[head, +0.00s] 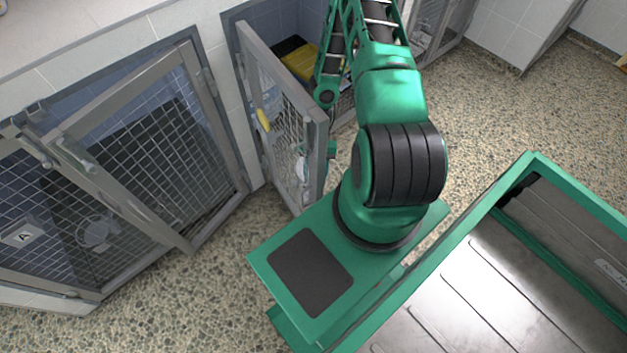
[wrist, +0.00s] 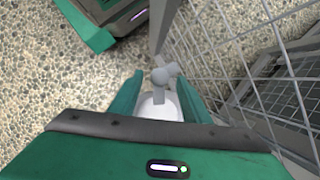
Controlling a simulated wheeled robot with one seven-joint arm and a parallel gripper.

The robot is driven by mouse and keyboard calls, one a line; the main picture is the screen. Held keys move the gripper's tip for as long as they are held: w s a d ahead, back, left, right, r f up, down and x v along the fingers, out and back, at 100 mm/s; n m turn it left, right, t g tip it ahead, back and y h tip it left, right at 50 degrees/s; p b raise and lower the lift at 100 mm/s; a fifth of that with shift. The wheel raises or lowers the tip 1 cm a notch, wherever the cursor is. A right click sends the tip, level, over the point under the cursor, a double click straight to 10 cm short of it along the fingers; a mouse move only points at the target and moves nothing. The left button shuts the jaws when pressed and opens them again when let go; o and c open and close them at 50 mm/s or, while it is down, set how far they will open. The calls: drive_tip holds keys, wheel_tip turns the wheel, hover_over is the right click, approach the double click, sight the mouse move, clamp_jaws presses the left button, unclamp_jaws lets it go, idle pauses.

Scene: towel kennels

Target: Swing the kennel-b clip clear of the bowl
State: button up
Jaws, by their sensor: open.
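In the wrist view, my gripper (wrist: 161,84) is open, its two green fingers on either side of a grey clip (wrist: 160,76) with a rounded knob. I cannot tell whether the fingers touch the clip. A white surface (wrist: 150,106), apparently the bowl, shows behind the clip's lower end and is partly hidden by my gripper. The clip lies across the part of it that I see. In the head view, a white round thing (head: 301,168), likely the bowl, shows at the mesh of the open middle door (head: 288,110). My gripper's jaws are mostly hidden there.
The kennel marked A (head: 22,233) stands left with its mesh door (head: 130,190). A yellow item (head: 263,120) is on the middle door, and a yellow thing (head: 300,62) lies inside that kennel. Speckled floor (head: 490,110) is free at right.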

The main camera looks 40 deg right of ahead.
drive_tip(key=shift+x, duration=0.85)
drive_tip(key=shift+a, duration=0.1)
drive_tip(key=c, duration=1)
drive_tip(key=shift+c, duration=0.2)
